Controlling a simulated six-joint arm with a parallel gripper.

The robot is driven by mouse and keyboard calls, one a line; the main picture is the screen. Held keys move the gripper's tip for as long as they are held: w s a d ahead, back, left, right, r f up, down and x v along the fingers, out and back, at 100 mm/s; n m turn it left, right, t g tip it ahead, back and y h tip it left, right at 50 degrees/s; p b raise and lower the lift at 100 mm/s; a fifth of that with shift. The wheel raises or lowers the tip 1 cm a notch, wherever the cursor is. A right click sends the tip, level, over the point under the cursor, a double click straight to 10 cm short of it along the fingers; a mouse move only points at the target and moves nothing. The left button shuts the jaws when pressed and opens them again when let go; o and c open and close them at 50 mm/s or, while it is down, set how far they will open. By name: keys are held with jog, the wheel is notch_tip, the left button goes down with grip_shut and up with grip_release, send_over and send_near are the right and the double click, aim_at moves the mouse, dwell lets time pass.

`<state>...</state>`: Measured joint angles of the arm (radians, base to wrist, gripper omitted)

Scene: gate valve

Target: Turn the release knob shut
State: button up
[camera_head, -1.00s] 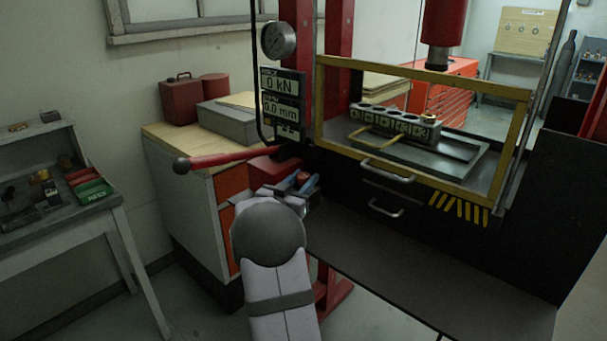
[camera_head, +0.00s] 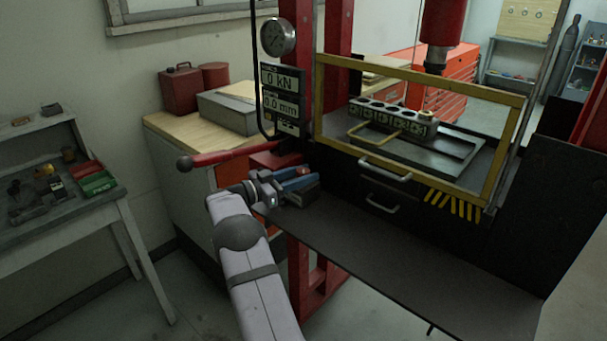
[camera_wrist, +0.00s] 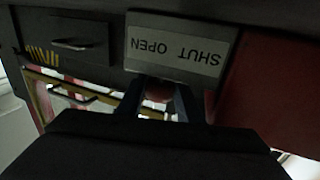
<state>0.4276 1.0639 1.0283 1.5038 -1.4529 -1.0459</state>
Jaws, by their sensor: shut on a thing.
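The release knob (camera_wrist: 159,94) is a small reddish knob, partly hidden between my fingers in the wrist view. A plate lettered SHUT and OPEN (camera_wrist: 180,46) is beside it and appears upside down there. My gripper (camera_wrist: 160,101) has one dark blue finger on each side of the knob and is shut on it. In the head view my gripper (camera_head: 303,180) is at the front of the press, below the readouts, with a bit of the red knob (camera_head: 301,170) showing between its blue fingers. The knob's exact angle cannot be told.
A red pump lever (camera_head: 225,157) sticks out left above my wrist. The yellow-framed guard (camera_head: 420,75) stands to the right, with drawer handles (camera_head: 383,205) below it. A dark shelf (camera_head: 410,250) runs below my gripper. A wooden-topped cabinet (camera_head: 170,130) stands left.

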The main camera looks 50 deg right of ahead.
jog(key=shift+g, duration=0.3)
jog(key=o, duration=1)
jog(key=shift+s+r, duration=0.1)
jog(key=shift+o, duration=0.2)
jog(key=shift+n+t, duration=0.6)
jog(key=shift+t, duration=0.6)
